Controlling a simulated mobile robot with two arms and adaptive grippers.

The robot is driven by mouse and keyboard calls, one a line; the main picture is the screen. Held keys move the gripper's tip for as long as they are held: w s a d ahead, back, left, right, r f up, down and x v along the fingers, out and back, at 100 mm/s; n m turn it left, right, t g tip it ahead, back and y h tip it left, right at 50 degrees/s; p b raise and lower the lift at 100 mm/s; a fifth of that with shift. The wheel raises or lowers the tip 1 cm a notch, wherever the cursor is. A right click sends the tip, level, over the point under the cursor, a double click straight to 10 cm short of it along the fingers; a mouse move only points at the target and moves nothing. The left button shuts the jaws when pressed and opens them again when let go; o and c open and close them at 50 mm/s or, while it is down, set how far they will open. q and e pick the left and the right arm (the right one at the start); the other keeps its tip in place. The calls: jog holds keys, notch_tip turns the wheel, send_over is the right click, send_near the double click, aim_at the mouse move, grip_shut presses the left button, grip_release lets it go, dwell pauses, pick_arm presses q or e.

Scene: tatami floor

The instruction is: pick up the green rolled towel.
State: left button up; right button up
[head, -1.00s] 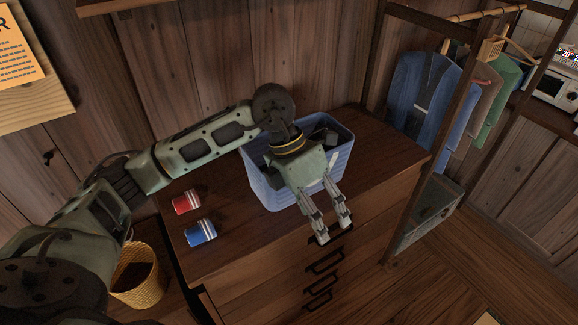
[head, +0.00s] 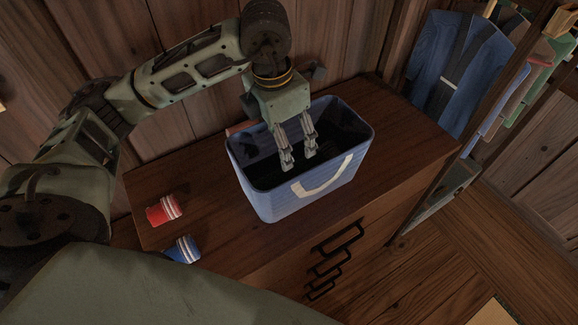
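I see no green rolled towel in the head view. A red roll with white bands (head: 164,209) and a blue roll with white bands (head: 183,249) lie on the wooden dresser top, left of the blue basket (head: 277,202). The basket has a pale handle on its front, and its inside is dark, so I cannot tell what it holds. My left gripper (head: 298,160) points down over the basket's mouth. Its two fingers are apart with nothing seen between them. My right gripper is out of view.
The dresser (head: 388,160) has bare top to the right of the basket and dark handles on its front. A wooden wall stands close behind. A rack with hanging clothes (head: 462,70) is at the right, and wooden floor lies beside the dresser.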

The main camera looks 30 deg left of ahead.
aim_at(287, 172)
pick_arm(q)
notch_tip(287, 172, down, 3)
jog(key=b, duration=0.2)
jog(key=shift+b, duration=0.35)
jog(key=f+b, duration=0.2)
jog(key=f, duration=0.1)
jog(key=shift+w+a+b, duration=0.15)
jog(key=shift+w+b, duration=0.15)
jog(key=shift+b, duration=0.1)
jog(key=shift+s+f, duration=0.1)
jog(key=shift+f, duration=0.4)
jog(key=f+p, duration=0.1)
jog(key=f, duration=0.3)
jog(key=f+p, duration=0.1)
jog(key=f, duration=0.1)
jog(key=shift+d+p, duration=0.3)
jog(key=shift+f, duration=0.35)
jog(key=shift+w, duration=0.2)
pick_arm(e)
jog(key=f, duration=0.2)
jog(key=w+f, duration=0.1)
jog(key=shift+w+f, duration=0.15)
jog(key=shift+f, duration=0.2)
pick_arm(q)
jog(key=shift+c, duration=0.4)
jog(key=c, duration=1.2)
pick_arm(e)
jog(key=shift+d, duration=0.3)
